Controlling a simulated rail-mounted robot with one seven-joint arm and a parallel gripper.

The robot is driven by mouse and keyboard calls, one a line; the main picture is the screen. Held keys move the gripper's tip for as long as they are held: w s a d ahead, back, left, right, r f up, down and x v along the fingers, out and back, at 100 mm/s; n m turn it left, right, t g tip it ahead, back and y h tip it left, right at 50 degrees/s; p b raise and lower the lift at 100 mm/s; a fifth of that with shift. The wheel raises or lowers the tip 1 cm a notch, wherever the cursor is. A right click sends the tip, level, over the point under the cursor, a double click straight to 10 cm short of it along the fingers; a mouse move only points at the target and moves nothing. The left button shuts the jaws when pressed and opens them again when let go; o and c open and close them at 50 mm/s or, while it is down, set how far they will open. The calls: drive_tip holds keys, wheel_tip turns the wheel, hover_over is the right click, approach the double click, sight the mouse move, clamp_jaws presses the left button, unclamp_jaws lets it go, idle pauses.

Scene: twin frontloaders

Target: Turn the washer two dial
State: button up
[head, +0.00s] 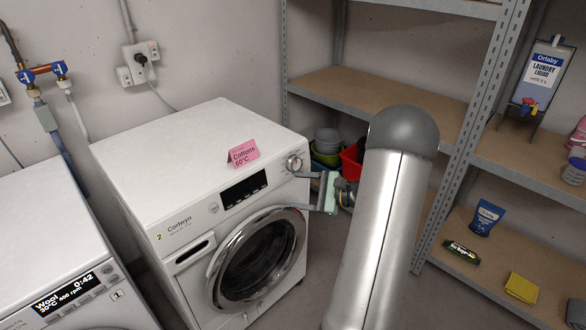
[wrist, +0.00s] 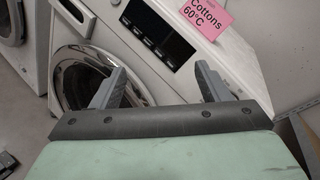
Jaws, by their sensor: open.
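Washer two (head: 178,190) is the white front loader marked "2". Its silver dial (head: 294,163) sits at the right end of its control panel, right of a dark display (head: 244,190). A pink note (head: 242,153) reading "Cottons 60°C" stands on its top edge and also shows in the wrist view (wrist: 206,14). My gripper (head: 299,190) is open and empty in front of the panel's right end. Its upper finger is close to the dial in the head view; I cannot tell if they touch. In the wrist view, both fingers of my gripper (wrist: 160,86) are apart, and I cannot make out the dial.
The round door (head: 258,258) of washer two is shut, below my gripper. Another washer (head: 60,240), with a lit "Wool 30°C" display, stands to the left. Metal shelves (head: 365,92) stand at the right, with bowls and a red container (head: 352,165) behind my arm.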

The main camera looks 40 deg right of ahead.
drive_tip(key=s+d+f+m+t+h, duration=0.2)
drive_tip(key=d+m, duration=0.1)
drive_tip(key=d, duration=0.3)
drive_tip(key=s+d+f+m+t+h, duration=0.1)
drive_tip(key=d+f+m+t+h, duration=0.15)
drive_tip(key=d, duration=0.45)
approach(297, 165)
drive_tip(key=shift+h, duration=0.35)
drive_tip(key=w, duration=0.2)
drive_tip(key=w+a, duration=0.1)
drive_tip(key=w, duration=0.2)
drive_tip(key=w+a, duration=0.1)
drive_tip(key=w, duration=0.2)
drive_tip(key=shift+w+a+r, duration=0.1)
drive_tip(key=shift+w+r, duration=0.05)
drive_tip(key=c, duration=1)
